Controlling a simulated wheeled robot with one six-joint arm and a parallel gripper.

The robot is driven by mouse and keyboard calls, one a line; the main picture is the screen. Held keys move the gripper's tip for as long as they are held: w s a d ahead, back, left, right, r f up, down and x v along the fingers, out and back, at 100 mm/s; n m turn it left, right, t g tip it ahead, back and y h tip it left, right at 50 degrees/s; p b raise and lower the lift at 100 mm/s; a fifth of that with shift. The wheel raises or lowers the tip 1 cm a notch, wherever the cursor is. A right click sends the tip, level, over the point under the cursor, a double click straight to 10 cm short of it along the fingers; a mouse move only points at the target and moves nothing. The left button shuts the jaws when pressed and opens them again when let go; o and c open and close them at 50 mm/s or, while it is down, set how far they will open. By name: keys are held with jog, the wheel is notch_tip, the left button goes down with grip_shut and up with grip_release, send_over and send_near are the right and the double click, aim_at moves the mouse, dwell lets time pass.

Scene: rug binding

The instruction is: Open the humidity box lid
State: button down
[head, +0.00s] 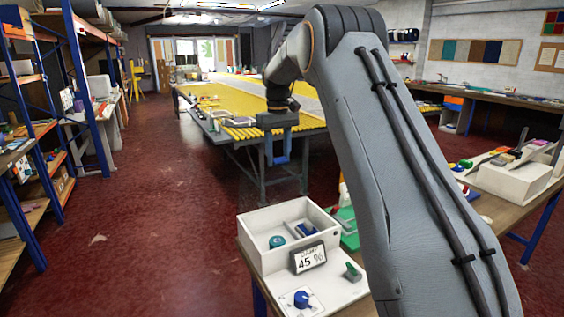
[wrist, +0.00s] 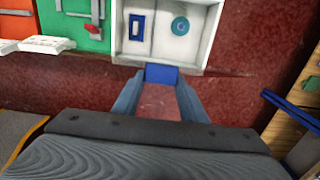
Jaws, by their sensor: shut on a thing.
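The white humidity box (head: 262,262) stands on a bench at the lower middle of the head view. I see into it from above: a teal round thing (head: 277,241) and a blue thing (head: 306,229) lie inside. A display reading 45 % (head: 308,258) is at its front. I cannot make out a separate lid. My gripper (head: 277,160) appears above and behind the box in the head view. In the wrist view it is shut on a small blue block (wrist: 162,74), beside the box wall (wrist: 206,42). I cannot tell whether the block is joined to the box.
A white panel with a blue knob (head: 302,299) and a green part (head: 353,271) lies before the box. A green tray (wrist: 73,30) and orange bins (wrist: 15,27) sit beside it. A long yellow table (head: 235,95) stands behind. Red floor is clear at left.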

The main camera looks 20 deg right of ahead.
jog(key=shift+w+a+f, duration=0.15)
jog(key=shift+w+a, duration=0.05)
jog(key=shift+w, duration=0.35)
jog(key=c, duration=1.1)
grip_release()
jog(key=shift+w, duration=0.1)
jog(key=shift+d, duration=0.1)
jog(key=shift+r+b, duration=1.35)
jog(key=shift+r, duration=2.65)
